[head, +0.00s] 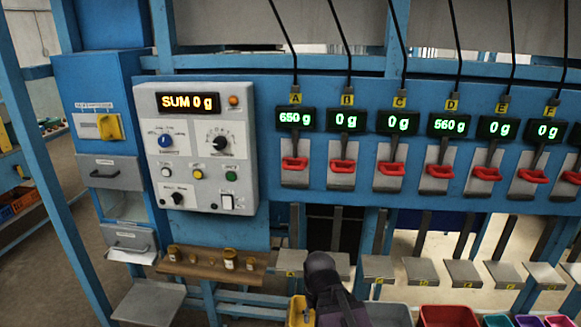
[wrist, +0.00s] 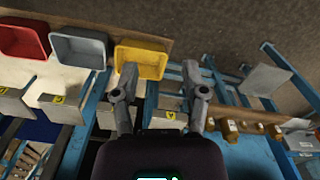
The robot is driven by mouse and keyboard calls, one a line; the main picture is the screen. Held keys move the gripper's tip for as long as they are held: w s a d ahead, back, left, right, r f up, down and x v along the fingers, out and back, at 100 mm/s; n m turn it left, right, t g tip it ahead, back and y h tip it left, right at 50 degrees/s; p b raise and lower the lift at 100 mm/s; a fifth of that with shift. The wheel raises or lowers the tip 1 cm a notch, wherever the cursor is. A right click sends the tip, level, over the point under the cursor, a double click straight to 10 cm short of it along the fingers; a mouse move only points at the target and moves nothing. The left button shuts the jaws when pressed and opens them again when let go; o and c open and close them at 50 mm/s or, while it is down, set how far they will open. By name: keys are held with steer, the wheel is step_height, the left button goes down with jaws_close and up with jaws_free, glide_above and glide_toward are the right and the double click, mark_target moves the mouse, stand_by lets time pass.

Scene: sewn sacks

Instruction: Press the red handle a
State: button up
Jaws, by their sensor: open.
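The red handle A (head: 294,163) sits on a grey plate below display A (head: 295,118), which reads 650 g. It is at the left end of a row of similar red handles, with handle B (head: 342,165) to its right. My gripper (wrist: 159,68) is open and empty in the wrist view, its two grey fingers spread apart. In the head view my dark arm end stands at the bottom centre, well below handle A and apart from it; the fingertips are not clear there. No red handle shows in the wrist view.
A control panel (head: 200,145) showing SUM 0 g stands left of handle A. A brown shelf (head: 205,268) holds several small brass pieces. Grey plates (head: 378,268) jut out below the handles. A yellow bin (wrist: 141,61) and a grey bin (wrist: 78,47) lie near my gripper.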

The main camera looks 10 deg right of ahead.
steer(key=shift+s, duration=0.15)
steer(key=shift+c, duration=0.2)
steer(key=c, duration=0.7)
steer(key=shift+w+a+f+t, duration=0.1)
steer(key=shift+w+t, duration=0.2)
steer(key=shift+w, duration=0.4)
jaws_close()
steer(key=w+a+r+n+t+y+b, duration=0.1)
steer(key=w+a+r+t+b, duration=0.15)
steer(key=w+t, duration=0.65)
steer(key=w+a+r+n+t+b, duration=0.1)
steer(key=w+r+t, duration=0.25)
steer(key=w, duration=1.05)
steer(key=w+r+t+b, duration=0.2)
steer(key=w+r+t, duration=0.4)
steer(key=r, duration=0.2)
step_height(320, 180, up, 10)
steer(key=d+m+t+h+b, duration=0.1)
steer(key=m+t+h+b, duration=0.2)
steer(key=m+t+h, duration=0.2)
steer(key=shift+s+d+r+t+h, duration=0.3)
steer(key=shift+t+h, duration=0.95)
steer(key=shift+h, duration=0.85)
steer(key=shift+f, duration=0.15)
